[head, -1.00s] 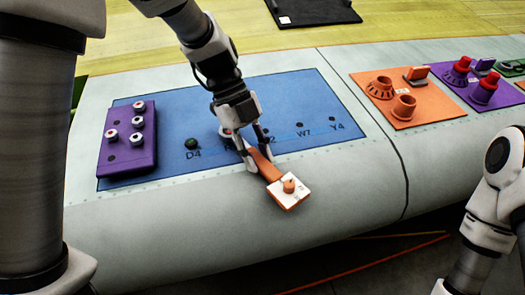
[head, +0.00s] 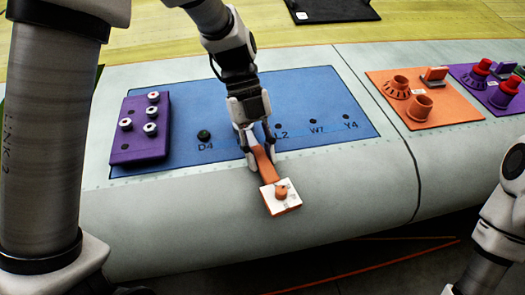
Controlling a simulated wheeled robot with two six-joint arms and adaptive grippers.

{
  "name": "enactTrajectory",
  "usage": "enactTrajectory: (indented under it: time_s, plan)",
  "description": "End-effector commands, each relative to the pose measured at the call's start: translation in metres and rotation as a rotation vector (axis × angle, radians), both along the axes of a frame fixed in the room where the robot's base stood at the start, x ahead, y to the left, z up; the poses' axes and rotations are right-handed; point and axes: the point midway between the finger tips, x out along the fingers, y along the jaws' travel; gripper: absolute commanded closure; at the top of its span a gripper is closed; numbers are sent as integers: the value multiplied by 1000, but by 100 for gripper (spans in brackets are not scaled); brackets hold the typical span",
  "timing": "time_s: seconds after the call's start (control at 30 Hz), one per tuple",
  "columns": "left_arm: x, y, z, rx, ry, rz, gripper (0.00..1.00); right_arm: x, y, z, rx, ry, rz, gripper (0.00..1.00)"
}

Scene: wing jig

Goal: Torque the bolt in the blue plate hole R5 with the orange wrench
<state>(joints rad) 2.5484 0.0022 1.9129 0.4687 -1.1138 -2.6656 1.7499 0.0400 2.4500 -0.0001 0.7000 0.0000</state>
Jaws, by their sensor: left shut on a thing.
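The blue plate (head: 330,95) lies on the grey wing surface with a row of labelled holes. D4, W7 and Y4 can be read, and a label ending in 2 is partly covered. My left gripper (head: 255,150) is over the plate's front edge, shut on the orange wrench (head: 266,168). The wrench's near end carries a white square (head: 291,203) with an orange knob, out over the bare wing skin. Hole R5, any bolt in it and the wrench's far end are hidden by my gripper. My right gripper is out of view; only its arm shows at lower right.
A purple block (head: 138,150) with several bolts stands on the plate's left end. A dark round piece (head: 204,135) sits at D4. To the right are an orange plate (head: 440,115) with fittings and a purple plate (head: 478,88) with red-topped parts. A black mat (head: 340,8) lies behind.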

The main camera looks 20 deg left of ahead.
Motion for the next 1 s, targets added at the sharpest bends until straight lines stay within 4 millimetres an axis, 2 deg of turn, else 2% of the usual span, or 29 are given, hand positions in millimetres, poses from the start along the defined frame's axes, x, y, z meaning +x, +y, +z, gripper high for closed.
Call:
enactTrajectory:
  time_s: [0.33,0.73,1.0]
  plan:
    - [-16,16,-4,4,10,-184,100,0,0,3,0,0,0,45]
    - [-17,19,-4,5,7,-219,100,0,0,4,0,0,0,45]
    - [-22,35,-3,5,7,-370,100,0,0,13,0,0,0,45]
